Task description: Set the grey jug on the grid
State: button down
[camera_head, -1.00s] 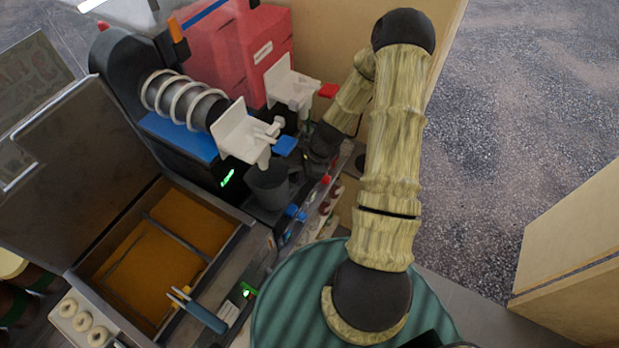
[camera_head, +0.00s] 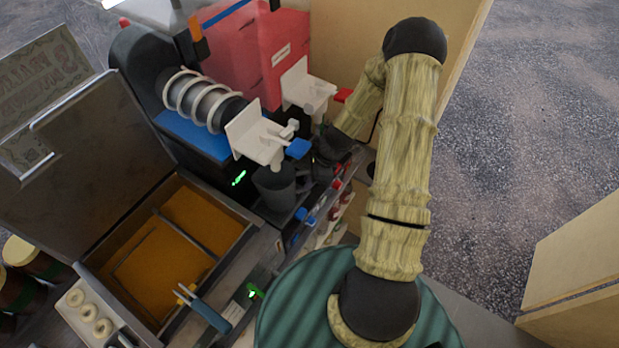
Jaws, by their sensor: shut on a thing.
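The dark grey jug (camera_head: 274,190) is upright under the spout of the nearer slush machine, which has a blue tap lever. It stands at the drip grid in front of that machine. The jug hides most of the grid, and I cannot tell whether its base touches it. My gripper (camera_head: 304,184) is at the jug's right side, shut on it. The fingers are dark and small in this view, partly hidden by the white tap housing and my wrist.
A fryer (camera_head: 165,250) with orange oil and a raised lid stands left. Tongs (camera_head: 203,308) lie at its front edge, near a white tray of rings (camera_head: 88,312). A red slush machine (camera_head: 262,55) stands behind. Open floor lies right, with a wooden panel (camera_head: 575,255).

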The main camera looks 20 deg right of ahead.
jog(key=shift+s+f, duration=0.1)
jog(key=shift+s, duration=0.05)
dwell(0.3)
jog(key=c, duration=1.3)
grip_release()
jog(key=b+v, duration=0.4)
jog(key=v, duration=1.3)
jog(key=shift+r+b, duration=0.2)
jog(key=shift+b, duration=0.2)
